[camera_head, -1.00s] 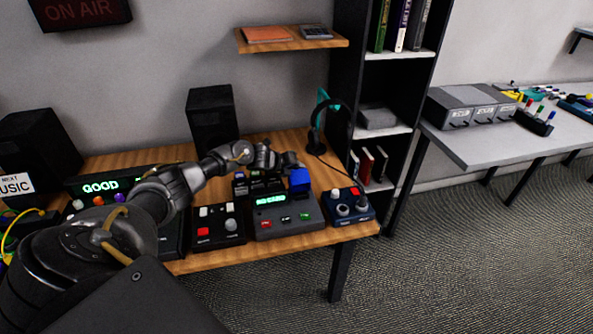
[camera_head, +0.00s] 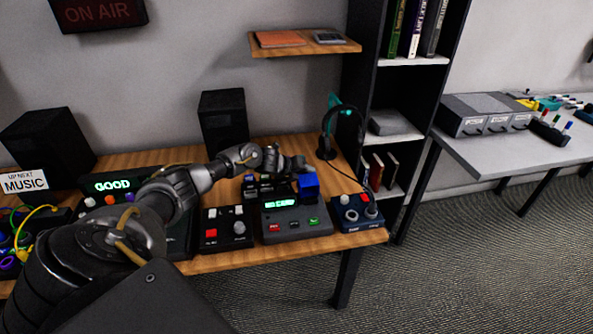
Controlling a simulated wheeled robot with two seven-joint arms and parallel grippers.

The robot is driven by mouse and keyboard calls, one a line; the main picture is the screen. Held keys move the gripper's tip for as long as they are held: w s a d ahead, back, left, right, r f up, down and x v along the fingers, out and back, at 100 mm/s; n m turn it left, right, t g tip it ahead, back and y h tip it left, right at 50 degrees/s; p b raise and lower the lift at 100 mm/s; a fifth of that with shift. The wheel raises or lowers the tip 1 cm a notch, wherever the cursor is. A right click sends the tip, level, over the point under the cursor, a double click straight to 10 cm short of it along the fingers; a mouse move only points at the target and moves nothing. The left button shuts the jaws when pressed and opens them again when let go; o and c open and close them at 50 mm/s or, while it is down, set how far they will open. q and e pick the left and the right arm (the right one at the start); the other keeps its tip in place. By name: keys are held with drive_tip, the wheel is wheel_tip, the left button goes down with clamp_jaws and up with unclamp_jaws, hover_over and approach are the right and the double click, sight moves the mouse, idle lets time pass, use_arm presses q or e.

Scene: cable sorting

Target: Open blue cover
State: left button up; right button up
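The blue cover (camera_head: 308,187) is a small blue block-like piece at the top right of a dark grey console (camera_head: 297,224) on the wooden desk. The console has a lit green display, a red button and a green button. My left arm reaches in from the left over the desk. My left gripper (camera_head: 297,164) is just behind and above the blue cover. Its fingers are small and dark here, so I cannot tell whether they are open or touch the cover. My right gripper is not in view.
A black control box (camera_head: 226,228) stands left of the console and a blue knob box (camera_head: 356,212) right of it. Headphones on a stand (camera_head: 327,140) and a speaker (camera_head: 223,121) are behind. A shelf unit (camera_head: 397,120) rises at the desk's right end.

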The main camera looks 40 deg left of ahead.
use_arm(q)
drive_tip(key=b+v, duration=0.1)
drive_tip(key=v, duration=0.9)
drive_tip(key=shift+s+f, duration=0.1)
